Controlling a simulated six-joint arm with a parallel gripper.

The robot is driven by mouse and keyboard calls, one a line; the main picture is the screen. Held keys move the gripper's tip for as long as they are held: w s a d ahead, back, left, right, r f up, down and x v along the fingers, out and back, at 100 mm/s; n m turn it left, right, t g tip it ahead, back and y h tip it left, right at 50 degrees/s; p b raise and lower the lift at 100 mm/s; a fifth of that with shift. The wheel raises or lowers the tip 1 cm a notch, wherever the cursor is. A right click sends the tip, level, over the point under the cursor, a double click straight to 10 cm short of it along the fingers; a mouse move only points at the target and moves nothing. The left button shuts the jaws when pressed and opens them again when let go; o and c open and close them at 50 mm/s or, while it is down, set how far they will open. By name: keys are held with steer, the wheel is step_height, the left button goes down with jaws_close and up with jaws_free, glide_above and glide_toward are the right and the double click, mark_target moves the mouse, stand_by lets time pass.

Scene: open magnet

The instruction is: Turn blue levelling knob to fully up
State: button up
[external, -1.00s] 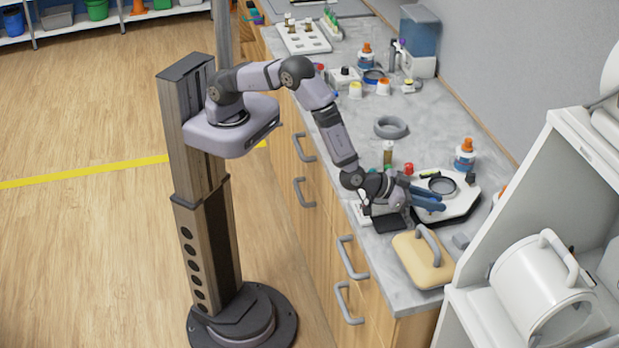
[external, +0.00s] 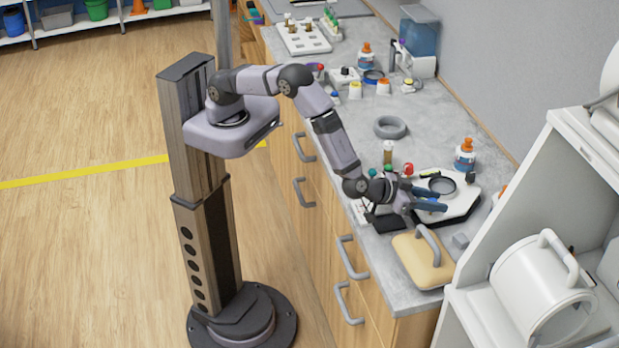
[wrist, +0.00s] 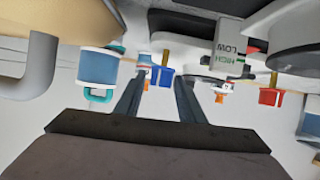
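My gripper (external: 444,201) is low over the white instrument (external: 462,205) near the counter's front corner, its two blue fingers apart. In the wrist view my gripper (wrist: 159,80) is open, with dark fingers on either side. The blue knob (wrist: 161,76) shows between the fingertips, with a brass-coloured stem above it in the picture. I cannot tell whether either finger touches it. A red knob (wrist: 270,97) is farther right.
A tan block with a grey handle (external: 421,262) stands just in front of the gripper. An orange-capped bottle (external: 465,156) stands behind the instrument. A grey ring (external: 390,127) lies farther along the counter. A blue container with a teal handle (wrist: 98,70) is left in the wrist view.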

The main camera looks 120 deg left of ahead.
stand_by(0.3)
steer(key=shift+s+d+r+b, duration=0.1)
steer(key=shift+s+d+b, duration=0.2)
steer(key=shift+d, duration=0.05)
steer(key=b+v, duration=0.2)
steer(key=v, duration=0.4)
steer(key=shift+s+r, duration=0.15)
